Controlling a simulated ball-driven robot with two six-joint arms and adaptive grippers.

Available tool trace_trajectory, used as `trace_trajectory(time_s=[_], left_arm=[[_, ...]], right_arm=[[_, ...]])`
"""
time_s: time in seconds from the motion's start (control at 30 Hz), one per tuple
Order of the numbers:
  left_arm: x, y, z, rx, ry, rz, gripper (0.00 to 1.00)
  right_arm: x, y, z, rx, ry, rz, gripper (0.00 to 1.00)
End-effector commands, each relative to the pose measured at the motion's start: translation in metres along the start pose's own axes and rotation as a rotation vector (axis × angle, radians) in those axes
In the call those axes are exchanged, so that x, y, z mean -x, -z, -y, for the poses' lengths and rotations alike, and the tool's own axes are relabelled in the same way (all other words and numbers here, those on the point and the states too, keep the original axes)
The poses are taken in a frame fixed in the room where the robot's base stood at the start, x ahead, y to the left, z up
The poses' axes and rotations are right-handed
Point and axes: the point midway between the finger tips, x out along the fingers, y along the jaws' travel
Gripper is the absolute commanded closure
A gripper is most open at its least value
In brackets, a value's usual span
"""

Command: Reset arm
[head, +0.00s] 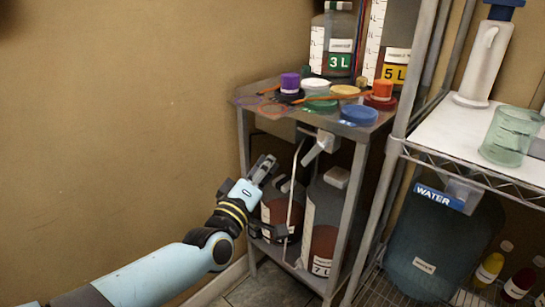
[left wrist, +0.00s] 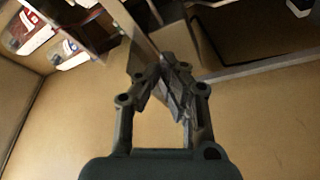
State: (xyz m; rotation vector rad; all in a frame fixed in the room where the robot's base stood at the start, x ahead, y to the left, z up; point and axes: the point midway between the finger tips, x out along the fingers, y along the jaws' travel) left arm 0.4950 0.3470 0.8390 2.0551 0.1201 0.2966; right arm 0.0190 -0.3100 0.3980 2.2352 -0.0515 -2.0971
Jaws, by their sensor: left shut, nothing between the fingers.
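My left arm comes in from the left in the head view. Its gripper (head: 264,169) is in front of the left side of the metal stand (head: 353,205), near the jugs on its lower shelf. In the left wrist view the fingers (left wrist: 165,78) are together at their tips, with nothing held between them. Behind the gripper stands a jug of dark red liquid (head: 277,213), partly hidden by my gripper and wrist. I cannot tell whether they touch. My right gripper is not in view.
A 7 L jug (head: 323,225) stands right of the gripper. The stand's top holds lids, a purple cap (head: 290,83) and a 3 L jug (head: 338,45). A wire rack with a water container (head: 440,245) is at right. Open wall (head: 120,120) lies at left.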

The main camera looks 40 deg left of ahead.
Motion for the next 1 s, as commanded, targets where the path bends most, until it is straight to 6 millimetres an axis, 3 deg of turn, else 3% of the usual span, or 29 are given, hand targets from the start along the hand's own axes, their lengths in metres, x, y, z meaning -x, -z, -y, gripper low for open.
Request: trace_trajectory(time_s=[0.57, 0.67, 0.77, 0.87, 1.0], left_arm=[[0.001, 0.0, 0.0, -0.001, 0.001, 0.0, 1.0], [0.011, -0.005, 0.011, -0.001, 0.027, 0.011, 1.0], [0.034, -0.022, 0.048, -0.038, 0.104, 0.058, 1.0], [0.073, -0.051, 0.104, -0.137, 0.225, 0.169, 1.0], [0.15, -0.091, 0.185, -0.325, 0.409, 0.388, 1.0]], right_arm=[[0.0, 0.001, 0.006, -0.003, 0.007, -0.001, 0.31], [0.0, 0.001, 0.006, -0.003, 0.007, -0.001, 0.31], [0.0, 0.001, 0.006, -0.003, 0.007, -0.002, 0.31], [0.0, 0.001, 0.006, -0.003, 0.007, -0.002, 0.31], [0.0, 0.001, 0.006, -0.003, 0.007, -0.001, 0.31]])
